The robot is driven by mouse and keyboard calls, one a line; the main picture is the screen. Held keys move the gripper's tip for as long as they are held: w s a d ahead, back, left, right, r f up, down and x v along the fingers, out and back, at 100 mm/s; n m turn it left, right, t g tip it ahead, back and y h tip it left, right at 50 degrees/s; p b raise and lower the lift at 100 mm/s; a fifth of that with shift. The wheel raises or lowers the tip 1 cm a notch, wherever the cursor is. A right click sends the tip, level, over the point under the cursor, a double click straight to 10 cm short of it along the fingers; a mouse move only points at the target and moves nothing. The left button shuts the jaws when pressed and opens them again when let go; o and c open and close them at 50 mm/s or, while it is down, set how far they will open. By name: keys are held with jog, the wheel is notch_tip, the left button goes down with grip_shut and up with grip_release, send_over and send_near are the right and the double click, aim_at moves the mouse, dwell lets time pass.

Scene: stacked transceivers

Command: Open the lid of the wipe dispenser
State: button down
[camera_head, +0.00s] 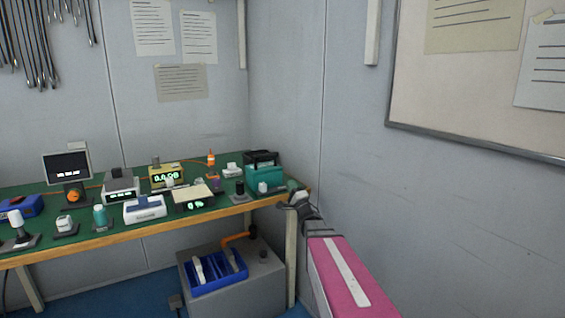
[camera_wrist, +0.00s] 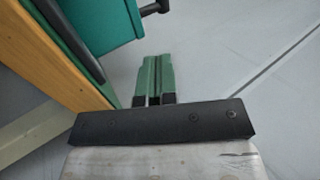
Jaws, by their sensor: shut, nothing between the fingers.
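A teal box (camera_head: 264,178) with a dark top and handle stands at the right end of the green bench; it may be the wipe dispenser, but I cannot confirm this. The black top appears raised at the back, though its exact position is too small to tell. My gripper (camera_head: 292,187) is just right of the box, at the bench's right edge. In the wrist view my gripper (camera_wrist: 154,62) has its green fingers together, with nothing between them. There, part of a teal box (camera_wrist: 100,18) with a black knob shows at the upper left, apart from the fingers.
The green bench (camera_head: 80,238) has a wooden edge, which is close at left in the wrist view (camera_wrist: 45,50). Several instruments and bottles crowd the bench. A grey cabinet with a blue tray (camera_head: 215,283) stands below. A wall rises at right.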

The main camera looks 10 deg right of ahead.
send_near(275, 154)
jog(key=shift+w+f+x, duration=0.1)
jog(key=shift+f+x, duration=0.05)
jog(key=shift+x, duration=1.05)
jog(key=shift+w+f+x, duration=0.1)
jog(key=shift+f+x, duration=0.05)
jog(key=shift+x, duration=1)
jog(key=shift+w+f+x, duration=0.15)
jog(key=shift+x, duration=1.05)
jog(key=shift+d+r, duration=0.1)
jog(key=shift+r, duration=0.05)
jog(key=shift+w+r, duration=0.1)
jog(key=shift+r, duration=0.05)
jog(key=shift+w+a+r+g, duration=0.15)
jog(key=shift+w+r, duration=0.1)
jog(key=shift+r, duration=0.15)
jog(key=shift+w+a+r+g, duration=0.1)
jog(key=shift+w+r+g, duration=0.1)
jog(key=shift+r, duration=0.2)
jog(key=shift+w+a+r+g+h, duration=0.25)
jog(key=shift+w+r+g, duration=0.4)
jog(key=shift+g, duration=0.25)
jog(key=shift+w+a+r+g+h, duration=0.15)
jog(key=shift+w+r+g+h, duration=0.1)
jog(key=shift+w+r+g, duration=0.45)
jog(key=shift+f+g, duration=0.1)
jog(key=shift+g, duration=0.15)
